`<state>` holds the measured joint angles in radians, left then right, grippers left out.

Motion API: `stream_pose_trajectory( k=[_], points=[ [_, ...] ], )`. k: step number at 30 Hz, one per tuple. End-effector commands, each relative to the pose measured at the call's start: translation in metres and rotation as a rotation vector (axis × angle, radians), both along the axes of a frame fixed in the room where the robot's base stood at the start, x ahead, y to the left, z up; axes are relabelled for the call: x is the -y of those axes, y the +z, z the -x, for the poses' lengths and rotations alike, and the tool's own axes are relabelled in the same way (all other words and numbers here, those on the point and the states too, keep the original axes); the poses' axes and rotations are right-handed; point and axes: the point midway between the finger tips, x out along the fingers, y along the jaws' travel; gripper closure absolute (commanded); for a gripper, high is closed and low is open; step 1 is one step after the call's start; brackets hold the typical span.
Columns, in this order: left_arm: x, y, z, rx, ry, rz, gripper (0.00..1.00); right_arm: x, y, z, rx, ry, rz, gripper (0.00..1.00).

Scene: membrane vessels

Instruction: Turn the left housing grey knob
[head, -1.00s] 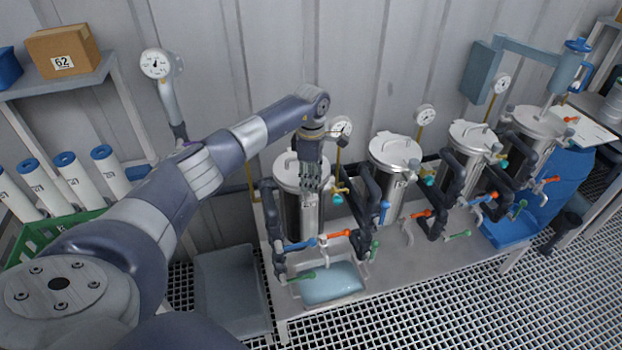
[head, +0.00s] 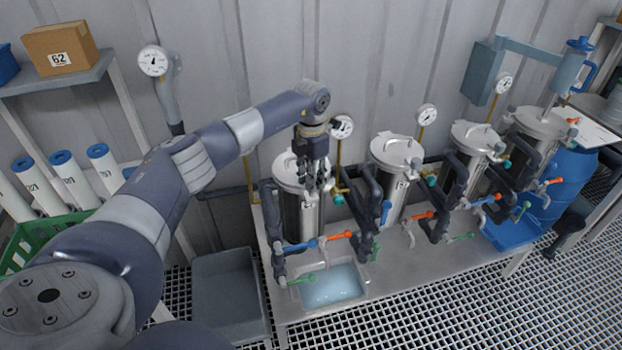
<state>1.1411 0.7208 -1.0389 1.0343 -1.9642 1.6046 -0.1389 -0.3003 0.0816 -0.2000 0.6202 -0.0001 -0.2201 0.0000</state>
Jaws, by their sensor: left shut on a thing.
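The left housing (head: 291,212) is an upright steel vessel with a round lid, at the left end of the row in the head view. My left gripper (head: 315,184) points down at the front right of its lid rim. Its fingers are closed on the grey knob there, and they hide nearly all of the knob. My right gripper is not in view.
Several similar housings, such as the second one (head: 395,160), stand along the bench (head: 400,258) to the right. Dark pipes and coloured valve handles, including an orange one (head: 341,236), stand in front. A gauge (head: 342,127) is close behind the gripper. A basin (head: 330,287) with pale liquid is below.

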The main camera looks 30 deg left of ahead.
Motion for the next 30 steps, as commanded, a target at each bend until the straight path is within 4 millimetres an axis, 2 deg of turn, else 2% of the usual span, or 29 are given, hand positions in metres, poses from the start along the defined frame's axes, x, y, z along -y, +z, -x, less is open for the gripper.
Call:
stream_pose_trajectory(
  k=[15,21,30],
  points=[
    [-0.0002,0.0017,-0.0017,0.005,0.448,0.002,0.97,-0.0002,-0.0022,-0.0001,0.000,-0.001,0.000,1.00],
    [-0.0005,0.0019,-0.0017,0.005,0.562,0.002,0.97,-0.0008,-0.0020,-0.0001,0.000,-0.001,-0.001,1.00],
    [-0.0009,0.0022,-0.0018,0.006,0.641,0.002,0.97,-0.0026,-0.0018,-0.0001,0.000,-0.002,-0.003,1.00]
  ],
)
